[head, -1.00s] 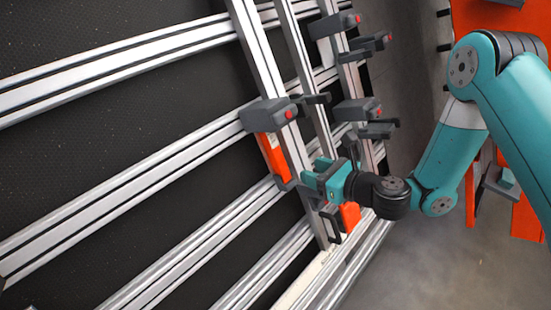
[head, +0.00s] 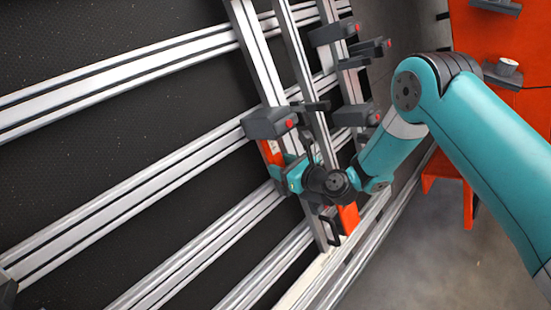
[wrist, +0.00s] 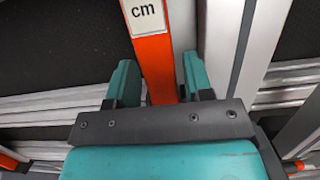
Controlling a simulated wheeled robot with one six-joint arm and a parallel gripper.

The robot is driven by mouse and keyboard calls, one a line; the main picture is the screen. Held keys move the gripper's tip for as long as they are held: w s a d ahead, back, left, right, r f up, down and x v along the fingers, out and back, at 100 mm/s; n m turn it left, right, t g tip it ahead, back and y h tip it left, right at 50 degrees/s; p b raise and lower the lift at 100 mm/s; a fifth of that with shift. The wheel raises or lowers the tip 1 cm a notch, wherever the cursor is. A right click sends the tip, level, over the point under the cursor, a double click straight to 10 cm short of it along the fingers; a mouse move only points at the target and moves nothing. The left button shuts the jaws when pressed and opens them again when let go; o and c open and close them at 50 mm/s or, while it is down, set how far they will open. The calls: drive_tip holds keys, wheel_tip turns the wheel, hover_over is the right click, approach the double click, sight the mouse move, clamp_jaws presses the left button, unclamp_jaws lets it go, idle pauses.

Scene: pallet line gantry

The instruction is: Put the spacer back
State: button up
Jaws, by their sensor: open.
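The spacer (head: 271,151) is an orange bar with a white label. In the head view it runs down along an aluminium upright, just below a grey block with a red button; my arm's end hides its lower part. In the wrist view the spacer (wrist: 155,58) shows its "cm" label at the top and passes between my fingers. My gripper (head: 282,178) is at the spacer's lower part. In the wrist view my gripper (wrist: 160,82) is open, with one teal finger on each side of the bar. I cannot tell whether either finger touches it.
The grey block (head: 269,122) juts out above the spacer. More grey clamps (head: 357,115) sit on the uprights to the right. Another orange piece (head: 348,217) is at the lower right, near a black handle (head: 330,230). Silver rails (head: 120,205) cross the dark panel.

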sight(281, 163)
drive_tip(key=shift+c, duration=0.2)
clamp_jaws()
drive_tip(key=shift+r, duration=0.1)
drive_tip(key=shift+d, duration=0.2)
drive_tip(key=shift+r+p+v, duration=0.15)
drive_tip(key=shift+p+v, duration=0.1)
drive_tip(key=shift+v, duration=0.45)
drive_tip(key=shift+r+p+v, duration=0.15)
drive_tip(key=shift+p+v, duration=0.05)
drive_tip(key=shift+v, duration=0.5)
drive_tip(key=r+v, duration=0.1)
drive_tip(key=v, duration=0.6)
drive_tip(key=shift+s+r, duration=0.15)
drive_tip(key=shift+r, duration=0.25)
drive_tip(key=shift+d+r, duration=0.1)
